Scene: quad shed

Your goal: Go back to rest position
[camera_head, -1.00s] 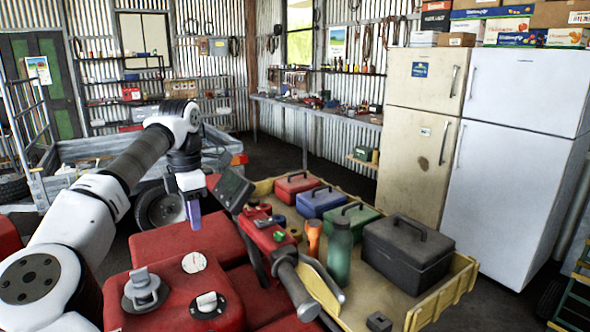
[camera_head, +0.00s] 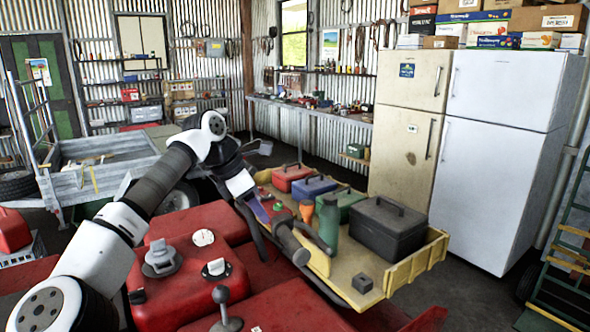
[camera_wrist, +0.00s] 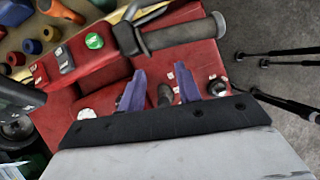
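My gripper (camera_head: 260,212) hangs from my outstretched arm over the red quad's handlebar area, with its purple fingers partly lost against the bar. In the wrist view my gripper (camera_wrist: 160,86) has its two purple fingers spread apart. A dark rounded knob shows between them, seemingly lower down on the quad. I see nothing clamped between the fingers. The red quad (camera_head: 190,293) lies below my arm. Its dark grip (camera_wrist: 180,35) and red panel with a green button (camera_wrist: 94,41) show ahead of the fingers.
A yellow cargo tray (camera_head: 425,262) holds red, blue and green boxes, a dark toolbox (camera_head: 388,228), a green bottle and an orange object. Two fridges (camera_head: 500,170) stand at right, a green hand truck (camera_head: 565,265) beside them. A grey trailer (camera_head: 100,180) is behind my arm.

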